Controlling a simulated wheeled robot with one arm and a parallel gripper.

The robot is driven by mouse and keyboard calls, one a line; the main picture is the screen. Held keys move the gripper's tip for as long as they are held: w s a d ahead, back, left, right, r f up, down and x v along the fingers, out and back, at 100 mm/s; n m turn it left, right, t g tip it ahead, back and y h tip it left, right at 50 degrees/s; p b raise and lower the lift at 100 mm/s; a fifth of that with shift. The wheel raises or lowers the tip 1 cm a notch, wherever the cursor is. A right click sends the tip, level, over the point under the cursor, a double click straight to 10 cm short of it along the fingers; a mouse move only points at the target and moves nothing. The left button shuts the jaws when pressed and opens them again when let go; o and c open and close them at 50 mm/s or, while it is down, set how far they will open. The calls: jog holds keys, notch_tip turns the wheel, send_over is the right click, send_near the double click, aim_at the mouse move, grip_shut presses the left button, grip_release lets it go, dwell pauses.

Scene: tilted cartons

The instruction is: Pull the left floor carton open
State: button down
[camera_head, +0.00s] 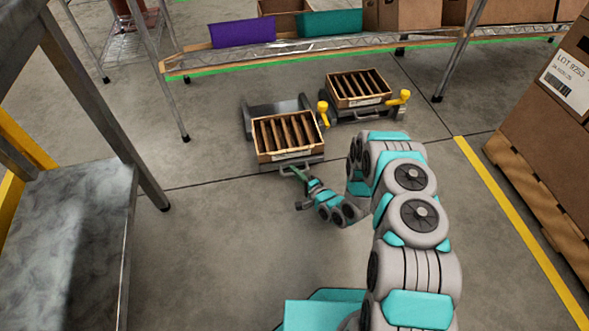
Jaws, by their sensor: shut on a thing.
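The left floor carton (262,143) is an open-topped brown box with several dark dividers. It sits on a grey metal carriage (258,108) on the floor, tilted toward me, with a pale label on its front. A light handle bar shows at its front lower edge. My gripper (297,174) is at this front edge, shut on the handle; the fingertips are small and partly hard to make out. A second, similar carton (356,84) stands to the right and farther back, with yellow levers (323,112) beside the two.
A wire shelf (340,45) with purple (243,32) and teal (330,23) bins stands behind. A metal table (75,215) is at left. A labelled large carton (555,90) on a pallet (535,205) is at right.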

jog(key=shift+s, duration=0.4)
jog(key=c, duration=0.8)
grip_release()
jog(key=shift+c, duration=0.2)
jog(key=shift+w, duration=0.1)
jog(key=shift+d, duration=0.1)
jog(key=v, duration=0.7)
jog(key=shift+s+d, duration=0.2)
jog(key=shift+s, duration=0.1)
